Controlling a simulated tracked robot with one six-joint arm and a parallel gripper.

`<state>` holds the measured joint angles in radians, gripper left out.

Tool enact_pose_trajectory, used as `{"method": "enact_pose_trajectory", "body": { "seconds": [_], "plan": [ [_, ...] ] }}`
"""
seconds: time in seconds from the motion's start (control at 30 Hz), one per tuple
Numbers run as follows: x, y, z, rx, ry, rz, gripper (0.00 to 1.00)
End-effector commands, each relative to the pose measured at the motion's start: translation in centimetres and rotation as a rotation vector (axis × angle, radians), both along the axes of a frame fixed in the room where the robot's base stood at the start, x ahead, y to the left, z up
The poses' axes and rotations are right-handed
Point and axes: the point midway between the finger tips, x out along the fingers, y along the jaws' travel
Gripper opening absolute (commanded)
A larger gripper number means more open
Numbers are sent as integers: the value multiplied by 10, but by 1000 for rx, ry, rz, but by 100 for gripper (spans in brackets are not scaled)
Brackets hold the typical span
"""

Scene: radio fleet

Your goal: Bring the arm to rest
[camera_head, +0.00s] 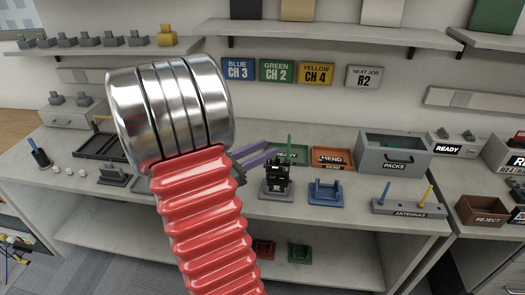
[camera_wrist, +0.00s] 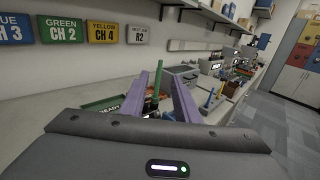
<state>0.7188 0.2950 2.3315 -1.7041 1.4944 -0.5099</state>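My gripper (camera_head: 272,151) has two purple fingers and is over the bench, partly hidden behind my red arm in the head view. In the wrist view the fingers (camera_wrist: 168,72) stand apart, with no object clearly held between them. A black radio (camera_head: 277,177) with a green antenna stands upright in a dark holder, just right of the fingertips in the head view.
A green READY tray (camera_head: 291,152), an orange MEND tray (camera_head: 332,158) and a grey PACKS bin (camera_head: 393,158) stand behind. A blue cradle (camera_head: 326,192) and an antenna holder (camera_head: 409,208) are to the right. Shelves run above; the bench front is mostly clear.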

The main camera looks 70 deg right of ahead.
Motion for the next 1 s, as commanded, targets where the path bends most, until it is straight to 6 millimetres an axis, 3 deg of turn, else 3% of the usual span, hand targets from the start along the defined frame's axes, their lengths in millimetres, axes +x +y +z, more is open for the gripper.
{"method": "enact_pose_trajectory", "body": {
  "seconds": [0.7,0.87,1.0],
  "plan": [
    [1,-1,-2,-7,-22,3,28],
    [-12,10,-28,37,-135,-60,28],
    [-31,34,-58,92,-281,-178,28]
  ]
}}
